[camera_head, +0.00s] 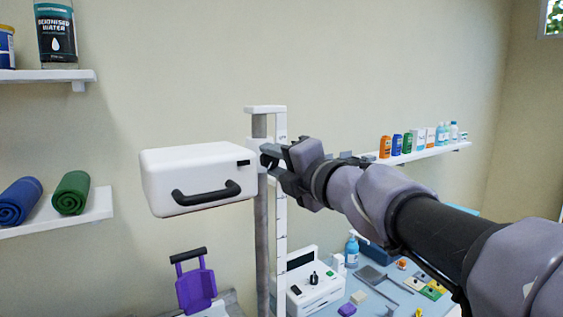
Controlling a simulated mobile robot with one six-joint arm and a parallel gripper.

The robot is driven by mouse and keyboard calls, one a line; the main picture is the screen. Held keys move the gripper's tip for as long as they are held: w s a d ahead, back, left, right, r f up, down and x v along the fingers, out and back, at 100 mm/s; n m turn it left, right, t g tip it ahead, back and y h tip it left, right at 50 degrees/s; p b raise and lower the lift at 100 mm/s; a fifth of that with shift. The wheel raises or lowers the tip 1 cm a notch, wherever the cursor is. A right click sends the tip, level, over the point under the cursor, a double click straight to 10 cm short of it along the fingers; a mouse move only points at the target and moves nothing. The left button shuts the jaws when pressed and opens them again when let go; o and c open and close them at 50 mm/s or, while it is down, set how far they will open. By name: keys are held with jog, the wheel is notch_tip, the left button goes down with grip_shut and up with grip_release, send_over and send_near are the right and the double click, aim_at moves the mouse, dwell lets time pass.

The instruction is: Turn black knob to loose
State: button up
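A white box with a black handle (207,192) is mounted on an upright grey post (261,225) with a white ruled strip beside it. A small dark part, seemingly the black knob (264,160), shows at the white bracket on the post, right of the box. My gripper (270,157) reaches in from the right, with its fingertips at this knob. The fingers overlap the knob and hide much of it. I cannot tell whether they are closed on it or only around it. The knob's markings are not visible.
Below, a blue table holds a white device with a black dial (314,279), a spray bottle (352,250) and small items. A purple seat-like object (196,290) stands lower left. Wall shelves hold rolled towels (70,192), a deionised water container (56,32) and bottles (408,142).

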jog(key=o, duration=0.4)
jog(key=shift+o, duration=0.2)
jog(key=p+v, duration=0.2)
jog(key=v, duration=1.5)
jog(key=shift+d, duration=0.2)
jog(key=shift+s, duration=0.15)
